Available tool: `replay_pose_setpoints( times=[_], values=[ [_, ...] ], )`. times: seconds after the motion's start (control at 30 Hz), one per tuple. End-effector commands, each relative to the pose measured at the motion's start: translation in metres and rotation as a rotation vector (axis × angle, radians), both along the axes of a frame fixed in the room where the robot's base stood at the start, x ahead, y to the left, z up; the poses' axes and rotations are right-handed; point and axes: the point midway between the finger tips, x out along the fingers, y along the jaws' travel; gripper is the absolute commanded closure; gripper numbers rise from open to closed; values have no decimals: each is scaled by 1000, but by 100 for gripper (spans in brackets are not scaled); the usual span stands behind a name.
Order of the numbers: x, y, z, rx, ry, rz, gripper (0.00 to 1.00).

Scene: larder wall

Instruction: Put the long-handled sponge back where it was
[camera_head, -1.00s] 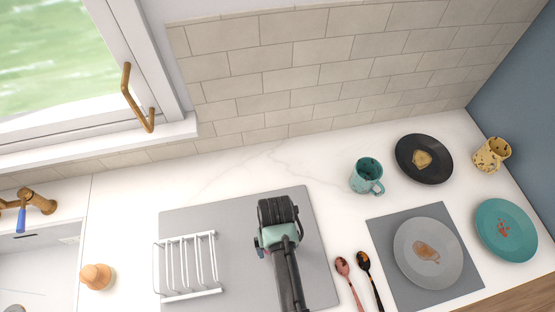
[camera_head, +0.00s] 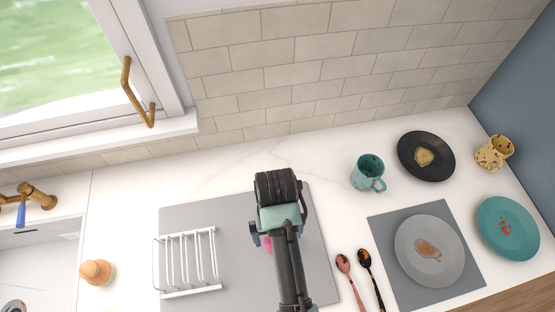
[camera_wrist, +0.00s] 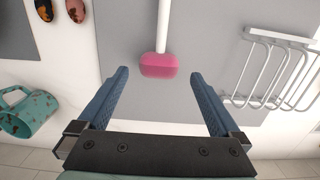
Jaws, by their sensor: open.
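The long-handled sponge has a pink head (camera_wrist: 158,66) and a white handle (camera_wrist: 164,28). In the wrist view it lies over the grey mat (camera_wrist: 205,85), just beyond and between my fingertips, with the handle running away from me. My gripper (camera_wrist: 160,78) is open, with blue fingers on either side and nothing between them. In the head view, only a bit of the pink head (camera_head: 268,244) shows beside my arm, which hides the rest. The grey mat (camera_head: 190,215) also shows there under my gripper (camera_head: 262,242).
A white wire rack (camera_head: 187,262) stands on the mat's left part. A teal mug (camera_head: 367,172), two spoons (camera_head: 345,265) and a grey plate (camera_head: 428,250) on a placemat (camera_head: 385,222) are to the right. A wooden object (camera_head: 96,272) stands left.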

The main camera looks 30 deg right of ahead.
Motion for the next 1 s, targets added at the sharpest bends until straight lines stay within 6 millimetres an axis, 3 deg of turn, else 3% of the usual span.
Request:
replay_pose_setpoints(
  times=[0.1,0.23,0.57,0.67,0.73,0.77,0.87,0.97,1.0],
  values=[
    [3,-1,23,-2,-5,0,0],
    [3,-1,37,-2,-2,0,0],
    [3,-1,44,0,-1,0,0],
    [14,-3,51,-18,-46,6,0],
    [38,-6,67,-52,-143,21,0],
    [53,-8,78,-73,-205,30,0],
    [114,-10,137,-157,-479,68,0],
    [170,-1,223,-235,-803,109,0],
    [185,5,261,-261,-931,122,0]
  ],
)
